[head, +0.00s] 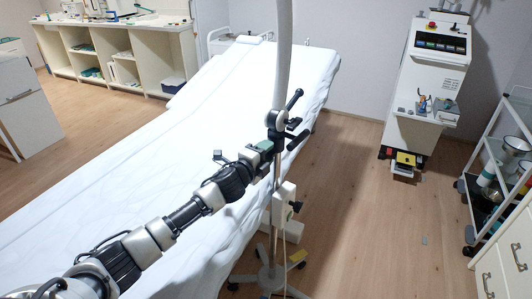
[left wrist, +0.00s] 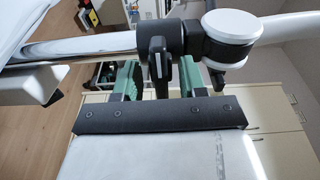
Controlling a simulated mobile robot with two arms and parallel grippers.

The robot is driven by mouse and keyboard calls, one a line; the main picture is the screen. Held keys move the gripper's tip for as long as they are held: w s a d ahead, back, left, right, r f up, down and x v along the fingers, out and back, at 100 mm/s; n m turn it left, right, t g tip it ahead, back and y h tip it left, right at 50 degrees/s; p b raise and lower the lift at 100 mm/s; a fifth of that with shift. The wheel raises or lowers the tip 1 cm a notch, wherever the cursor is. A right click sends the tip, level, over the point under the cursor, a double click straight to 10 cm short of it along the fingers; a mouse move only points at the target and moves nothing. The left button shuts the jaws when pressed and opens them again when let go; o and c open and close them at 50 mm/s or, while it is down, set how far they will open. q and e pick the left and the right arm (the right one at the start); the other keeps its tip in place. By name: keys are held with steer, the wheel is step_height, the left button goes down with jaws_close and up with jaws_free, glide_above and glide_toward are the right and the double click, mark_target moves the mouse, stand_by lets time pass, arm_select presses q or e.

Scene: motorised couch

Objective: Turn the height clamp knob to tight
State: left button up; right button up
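A black clamp (left wrist: 172,38) sits around the chrome pole (left wrist: 85,46) in the left wrist view. A black knob handle (left wrist: 157,62), apparently the height clamp knob, sticks out from it towards my gripper. My left gripper (left wrist: 160,78) has its two green fingers apart, one on each side of the handle, with a visible gap on both sides. In the head view my left gripper (head: 268,147) is at the clamp, and I cannot make out the handle between its fingers there. A white round joint (left wrist: 230,35) sits beside the clamp. My right gripper is not in view.
A black lever (head: 294,100) juts up right of the joint. A lower knob (head: 296,207) is on the stand. The white couch (head: 130,165) lies under my left arm. A white machine (head: 430,85) and a trolley (head: 490,155) stand right. Open floor (head: 365,235) lies between.

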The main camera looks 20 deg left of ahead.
arm_select(q)
steer(key=shift+o, duration=0.4)
steer(key=shift+s, duration=0.1)
steer(key=b+v, duration=0.1)
steer(key=v, duration=0.9)
steer(key=shift+s, duration=0.3)
